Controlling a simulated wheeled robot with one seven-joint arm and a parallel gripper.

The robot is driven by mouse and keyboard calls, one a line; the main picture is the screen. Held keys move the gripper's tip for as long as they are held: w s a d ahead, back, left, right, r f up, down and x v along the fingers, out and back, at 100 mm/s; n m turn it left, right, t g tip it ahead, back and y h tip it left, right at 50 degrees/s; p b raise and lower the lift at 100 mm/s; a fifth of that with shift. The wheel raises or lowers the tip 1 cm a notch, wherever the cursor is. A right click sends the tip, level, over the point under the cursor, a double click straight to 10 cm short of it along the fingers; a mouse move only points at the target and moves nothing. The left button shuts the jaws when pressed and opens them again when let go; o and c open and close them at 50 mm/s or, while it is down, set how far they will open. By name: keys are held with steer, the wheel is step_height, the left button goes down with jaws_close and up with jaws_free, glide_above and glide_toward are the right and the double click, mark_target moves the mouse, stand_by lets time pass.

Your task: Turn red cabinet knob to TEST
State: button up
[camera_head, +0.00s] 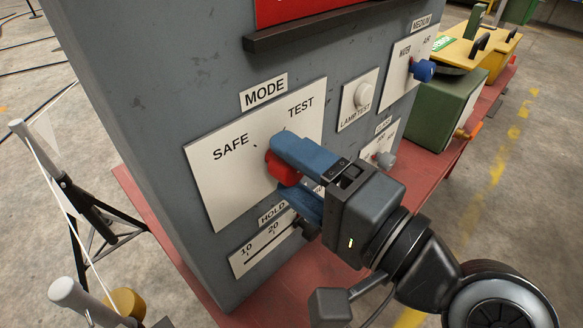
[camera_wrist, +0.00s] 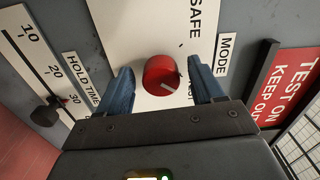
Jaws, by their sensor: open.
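The red knob (camera_head: 282,170) sits on the white MODE plate (camera_head: 225,180) of the grey cabinet, between the printed words SAFE at left and TEST at right. In the wrist view the red knob (camera_wrist: 160,72) has a short white mark that appears to point down and right, towards the partly hidden TEST print. My gripper (camera_head: 284,167) is open, its blue fingers above and below the knob in the head view. In the wrist view my gripper (camera_wrist: 160,68) has one finger on each side of the knob, with a visible gap on both sides. The upper finger partly hides the knob.
Below is a HOLD TIME slider plate (camera_head: 262,246), close under my gripper. To the right are a LAMP TEST button (camera_head: 362,95), a blue knob (camera_head: 423,70) and a grey knob (camera_head: 384,160). A dark ledge (camera_head: 330,28) under a red sign juts out above.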

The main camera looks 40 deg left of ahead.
steer(key=d+b, duration=0.1)
steer(key=d, duration=0.6)
steer(key=shift+s+b, duration=0.3)
steer(key=s+d+f+m+t+h, duration=0.3)
steer(key=d+f+m+t+h, duration=0.3)
steer(key=d+f+t+h, duration=0.95)
steer(key=s+d+n+g+h, duration=0.2)
steer(key=s+d+n, duration=0.4)
steer(key=s+d, duration=1)
steer(key=shift+s+d+f, duration=0.2)
steer(key=shift+s+d, duration=0.2)
steer(key=shift+s, duration=0.8)
steer(key=shift+h, duration=0.25)
